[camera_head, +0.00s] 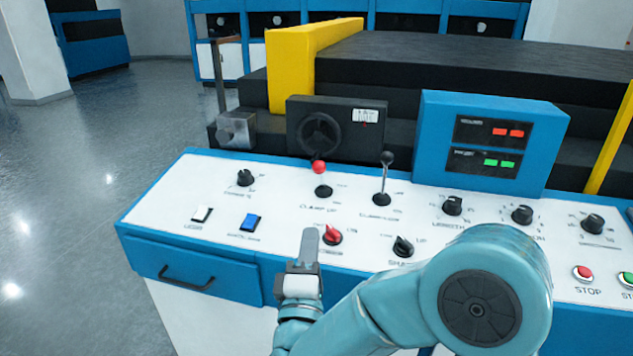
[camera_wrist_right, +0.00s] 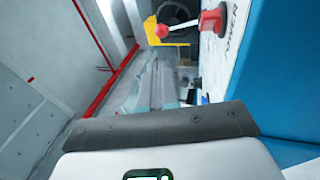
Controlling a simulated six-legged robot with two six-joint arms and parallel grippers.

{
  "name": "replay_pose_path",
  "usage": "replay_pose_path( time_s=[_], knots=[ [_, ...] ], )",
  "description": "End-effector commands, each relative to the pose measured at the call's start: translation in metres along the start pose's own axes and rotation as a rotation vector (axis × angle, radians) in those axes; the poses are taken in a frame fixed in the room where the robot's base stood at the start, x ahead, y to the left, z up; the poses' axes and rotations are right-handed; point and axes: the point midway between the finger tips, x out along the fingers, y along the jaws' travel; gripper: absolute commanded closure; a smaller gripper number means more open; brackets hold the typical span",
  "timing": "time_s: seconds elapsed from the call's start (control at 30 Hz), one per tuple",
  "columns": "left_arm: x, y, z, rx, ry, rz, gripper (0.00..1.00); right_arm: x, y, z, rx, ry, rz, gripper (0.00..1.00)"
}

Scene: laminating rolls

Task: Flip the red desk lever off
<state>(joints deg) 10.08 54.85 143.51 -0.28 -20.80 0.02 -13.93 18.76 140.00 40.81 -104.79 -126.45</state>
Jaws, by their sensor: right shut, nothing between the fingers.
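The red-balled lever (camera_head: 320,168) stands on the white desk panel beside the "CLAMP UP" label. Its short stem is nearly upright, tilted slightly away. It also shows at the top of the right wrist view (camera_wrist_right: 163,31), its stem partly hidden behind a red rotary knob (camera_wrist_right: 213,20). That knob (camera_head: 333,235) sits nearer the desk's front edge. My right gripper (camera_head: 310,240) is shut and empty, just left of the red knob and in front of the lever, apart from the lever. Whether it touches the knob I cannot tell. My left gripper is not in view.
A black-balled lever (camera_head: 386,175) stands right of the red one. A black knob (camera_head: 403,246), a blue switch (camera_head: 250,222) and a white switch (camera_head: 202,214) lie nearby. A blue display box (camera_head: 490,143) and black handwheel (camera_head: 320,136) rise behind the panel.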

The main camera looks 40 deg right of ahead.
Motion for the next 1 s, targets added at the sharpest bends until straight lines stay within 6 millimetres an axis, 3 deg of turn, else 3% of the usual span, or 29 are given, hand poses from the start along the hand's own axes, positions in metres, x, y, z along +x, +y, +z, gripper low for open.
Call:
replay_pose_path(
  time_s=[0.23, 0.7, 1.0],
  knots=[
    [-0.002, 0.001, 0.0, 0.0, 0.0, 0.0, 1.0, 0.014, 0.0, 0.0, 0.002, -0.002, 0.0, 1.0],
    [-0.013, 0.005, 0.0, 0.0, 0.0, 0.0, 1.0, 0.114, 0.0, 0.0, 0.001, -0.003, 0.0, 1.0],
    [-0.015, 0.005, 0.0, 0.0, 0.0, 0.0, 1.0, 0.142, -0.001, -0.001, 0.001, 0.002, 0.0, 1.0]
  ],
)
